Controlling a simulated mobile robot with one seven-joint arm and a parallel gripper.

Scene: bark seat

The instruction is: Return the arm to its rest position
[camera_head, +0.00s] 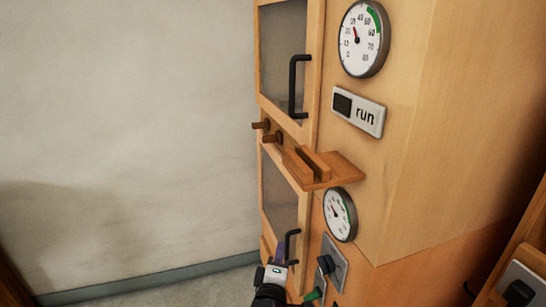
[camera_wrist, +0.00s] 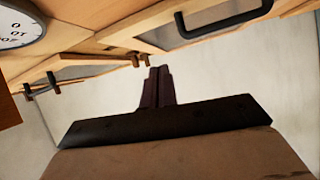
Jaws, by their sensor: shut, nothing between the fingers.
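My gripper (camera_head: 279,250) is low in the head view, in front of the lower cabinet door (camera_head: 278,200) and beside its black handle (camera_head: 290,243). I cannot tell whether it touches that handle. In the wrist view, its two dark fingers (camera_wrist: 159,72) are together, with nothing between them. Beyond the tips are the pale wall and small wooden pegs. My arm runs down out of the bottom of the head view.
A grey switch plate (camera_head: 335,263) is right of my gripper. Open floor lies left (camera_head: 170,293).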

